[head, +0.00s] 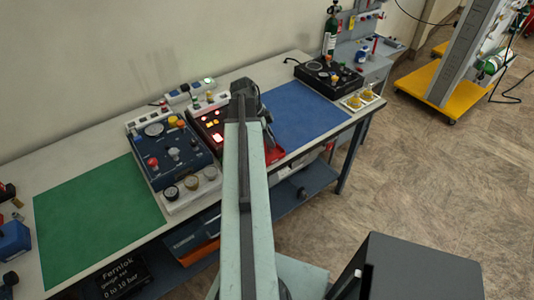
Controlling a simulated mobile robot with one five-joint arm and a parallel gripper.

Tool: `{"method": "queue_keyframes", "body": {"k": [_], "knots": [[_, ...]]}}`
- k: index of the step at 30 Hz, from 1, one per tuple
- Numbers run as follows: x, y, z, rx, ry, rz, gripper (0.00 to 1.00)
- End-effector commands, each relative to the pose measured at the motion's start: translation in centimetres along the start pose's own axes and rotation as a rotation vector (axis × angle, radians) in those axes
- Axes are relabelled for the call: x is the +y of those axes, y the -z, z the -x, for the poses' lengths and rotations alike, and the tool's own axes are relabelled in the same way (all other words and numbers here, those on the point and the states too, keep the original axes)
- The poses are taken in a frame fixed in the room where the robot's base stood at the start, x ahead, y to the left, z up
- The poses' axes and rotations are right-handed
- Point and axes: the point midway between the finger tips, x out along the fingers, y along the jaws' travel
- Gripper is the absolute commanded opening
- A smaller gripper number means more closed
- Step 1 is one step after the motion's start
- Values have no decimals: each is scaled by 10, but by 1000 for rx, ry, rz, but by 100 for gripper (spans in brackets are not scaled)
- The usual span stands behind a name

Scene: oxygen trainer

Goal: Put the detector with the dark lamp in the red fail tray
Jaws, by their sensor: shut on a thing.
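My gripper (244,88) is at the far end of my arm, over the back middle of the bench. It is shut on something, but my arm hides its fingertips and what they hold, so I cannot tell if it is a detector. The red tray (276,154) shows partly, just right of my arm near the bench's front edge. A small white unit with a lit green lamp (208,83) stands at the back by the wall. I cannot make out a detector with a dark lamp.
A blue panel with gauge and knobs (170,150) stands left of my arm, beside a red-lit box (212,125). A green mat (95,210) and a blue mat (305,112) look clear. A black device (328,76) and a yellow-cupped holder (362,99) are at right.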

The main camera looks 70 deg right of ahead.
Motion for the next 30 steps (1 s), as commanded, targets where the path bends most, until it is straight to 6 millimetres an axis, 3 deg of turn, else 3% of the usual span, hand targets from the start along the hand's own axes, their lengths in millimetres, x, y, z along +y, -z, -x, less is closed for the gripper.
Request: {"method": "queue_keyframes", "body": {"k": [1,3,15,20,27,30], "knots": [[0,0,0,0,0,0,29],[0,0,0,0,0,0,48],[0,1,5,0,0,-1,49],[0,3,26,0,0,0,49],[0,4,72,0,0,0,49],[0,3,80,0,-1,-1,49]]}}
